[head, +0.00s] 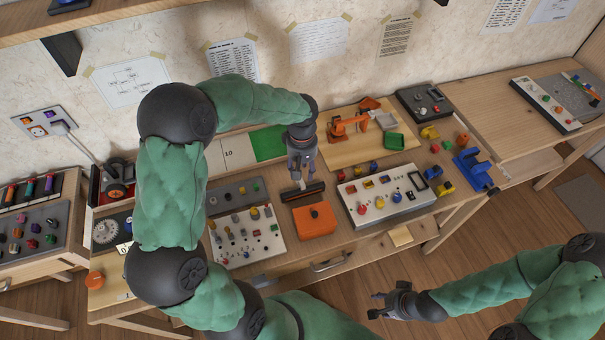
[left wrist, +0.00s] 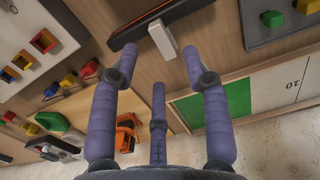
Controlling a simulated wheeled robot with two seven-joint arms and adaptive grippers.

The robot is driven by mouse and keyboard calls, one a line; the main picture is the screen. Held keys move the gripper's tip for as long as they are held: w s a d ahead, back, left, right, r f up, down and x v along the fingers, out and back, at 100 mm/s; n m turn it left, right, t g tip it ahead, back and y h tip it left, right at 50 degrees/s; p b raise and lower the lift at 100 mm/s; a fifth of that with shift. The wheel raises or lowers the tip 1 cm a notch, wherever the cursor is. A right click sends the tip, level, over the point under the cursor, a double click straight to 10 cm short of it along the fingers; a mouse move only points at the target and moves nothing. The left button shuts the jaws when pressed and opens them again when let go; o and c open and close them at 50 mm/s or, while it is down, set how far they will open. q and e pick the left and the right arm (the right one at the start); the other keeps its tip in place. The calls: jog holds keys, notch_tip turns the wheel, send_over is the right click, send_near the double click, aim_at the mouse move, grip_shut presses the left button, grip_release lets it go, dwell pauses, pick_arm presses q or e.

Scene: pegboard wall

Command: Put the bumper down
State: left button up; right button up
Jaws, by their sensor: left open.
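A dark bar with an orange edge, which looks like the bumper (head: 302,193), lies on the workbench behind an orange box. In the left wrist view the bumper (left wrist: 134,33) has a pale block (left wrist: 162,40) at its middle. My left gripper (head: 301,178) points down just above the bar. Its purple-grey fingers are spread wide in the left wrist view (left wrist: 155,76), with nothing held between them. The bar lies beyond the fingertips there. My right gripper (head: 377,305) is in front of the bench over the floor, its fingers apart and empty.
The orange box (head: 314,221) stands close in front of the bar. Boards with small parts flank it at left (head: 246,244) and right (head: 385,213). A green panel (head: 268,144) and a small orange robot-arm model (head: 345,126) are behind. Little bare bench shows around the bar.

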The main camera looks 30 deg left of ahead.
pick_arm(q)
notch_tip(320, 180, up, 7)
jog(key=p, duration=0.1)
jog(key=shift+r+p, duration=0.15)
jog(key=shift+p, duration=0.2)
jog(key=shift+w, duration=0.1)
jog(key=shift+r, duration=0.1)
